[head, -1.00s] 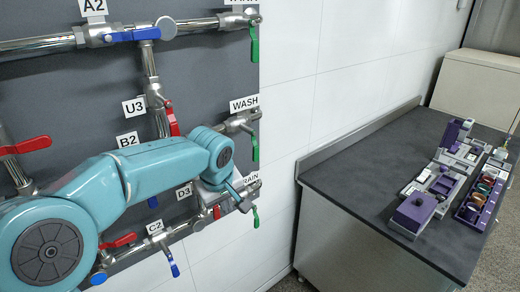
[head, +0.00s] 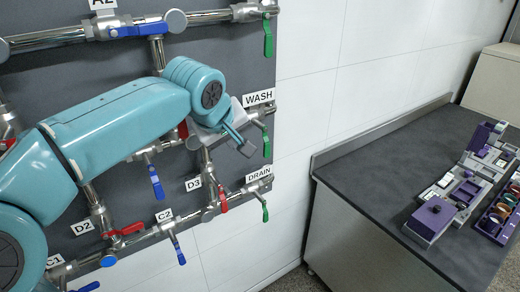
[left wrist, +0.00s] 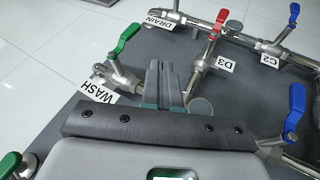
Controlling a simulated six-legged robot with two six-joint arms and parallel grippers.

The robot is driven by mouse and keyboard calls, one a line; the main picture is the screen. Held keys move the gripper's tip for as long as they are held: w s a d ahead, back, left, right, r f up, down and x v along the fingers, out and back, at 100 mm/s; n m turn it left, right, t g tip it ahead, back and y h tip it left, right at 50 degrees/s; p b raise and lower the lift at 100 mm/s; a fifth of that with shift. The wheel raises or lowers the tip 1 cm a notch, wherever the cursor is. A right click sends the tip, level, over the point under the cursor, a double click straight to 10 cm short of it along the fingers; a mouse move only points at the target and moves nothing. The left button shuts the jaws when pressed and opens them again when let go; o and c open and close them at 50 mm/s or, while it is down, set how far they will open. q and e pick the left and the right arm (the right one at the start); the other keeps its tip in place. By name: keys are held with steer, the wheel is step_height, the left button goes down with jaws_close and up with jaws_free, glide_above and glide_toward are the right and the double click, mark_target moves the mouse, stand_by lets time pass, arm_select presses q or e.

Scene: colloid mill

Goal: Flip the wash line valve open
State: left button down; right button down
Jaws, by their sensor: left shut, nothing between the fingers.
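The wash line valve has a green lever (head: 266,145) that hangs down from the pipe end beside the WASH label (head: 259,97). In the left wrist view the green lever (left wrist: 128,37) sticks out above its valve body, with the WASH label (left wrist: 97,90) below it. My left gripper (head: 240,147) is shut and empty, just left of the wash lever in the head view. In the left wrist view its fingers (left wrist: 168,80) lie right of the lever, with a gap between. The gripper hides part of the wash pipe. My right gripper is not in view.
The DRAIN valve's green lever (head: 265,211) hangs below. The D3 red lever (head: 223,200) and C2 blue lever (head: 177,249) are on the lower pipe. Another green lever (head: 267,38) is above. A dark counter (head: 370,180) with purple equipment stands right.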

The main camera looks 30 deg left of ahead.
mark_target(267, 150)
arm_select(q)
steer(key=w+f+p, duration=0.3)
steer(key=w+f, duration=0.5)
steer(key=w, duration=0.1)
steer(key=shift+f, duration=0.15)
steer(key=shift+w, duration=0.2)
